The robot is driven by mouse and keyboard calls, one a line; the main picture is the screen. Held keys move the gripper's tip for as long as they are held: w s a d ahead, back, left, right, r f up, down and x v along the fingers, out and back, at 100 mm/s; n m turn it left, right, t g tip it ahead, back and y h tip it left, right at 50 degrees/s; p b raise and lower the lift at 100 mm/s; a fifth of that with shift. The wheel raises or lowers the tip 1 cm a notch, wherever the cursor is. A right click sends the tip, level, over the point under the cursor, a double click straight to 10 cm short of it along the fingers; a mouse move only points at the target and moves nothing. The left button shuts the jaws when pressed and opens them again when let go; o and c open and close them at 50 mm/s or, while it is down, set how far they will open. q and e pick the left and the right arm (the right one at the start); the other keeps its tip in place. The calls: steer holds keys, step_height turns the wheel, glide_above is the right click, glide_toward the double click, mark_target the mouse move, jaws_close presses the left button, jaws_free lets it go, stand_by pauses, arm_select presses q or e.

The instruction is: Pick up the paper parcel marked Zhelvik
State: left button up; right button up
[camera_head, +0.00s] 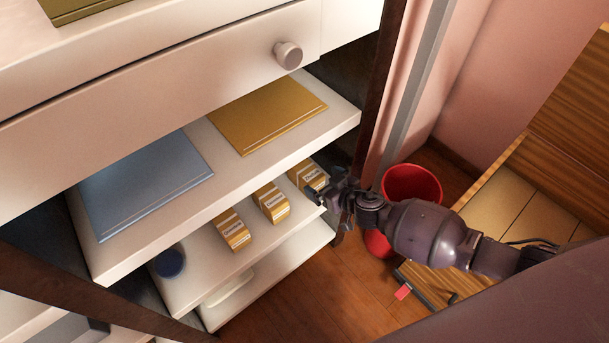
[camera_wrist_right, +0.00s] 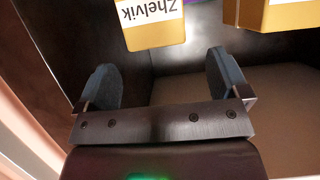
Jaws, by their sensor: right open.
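The paper parcel marked Zhelvik (camera_wrist_right: 155,37) shows in the right wrist view, its label upside down at the top edge. It lies beyond my right gripper's (camera_wrist_right: 163,80) fingertips, roughly in line with the gap between them. The fingers are apart and nothing is between them. In the head view my right gripper (camera_head: 318,193) is at the right end of a lower shelf, close by the rightmost yellow-and-white parcel (camera_head: 309,175). The labels are too small to read surely there. My left gripper is out of view.
Two more parcels stand on that shelf, one in the middle (camera_head: 271,203) and one further left (camera_head: 233,230). A dark blue round thing (camera_head: 170,263) is at its left. The shelf above (camera_head: 318,128) holds flat folded cloths. A red bin (camera_head: 411,184) stands behind my right arm.

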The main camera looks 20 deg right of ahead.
mark_target(312, 174)
steer(key=shift+b+x, duration=0.8)
steer(key=shift+x, duration=1.5)
steer(key=shift+w+f, duration=0.15)
steer(key=shift+w, duration=0.2)
steer(key=shift+c, duration=0.2)
steer(key=c, duration=1.1)
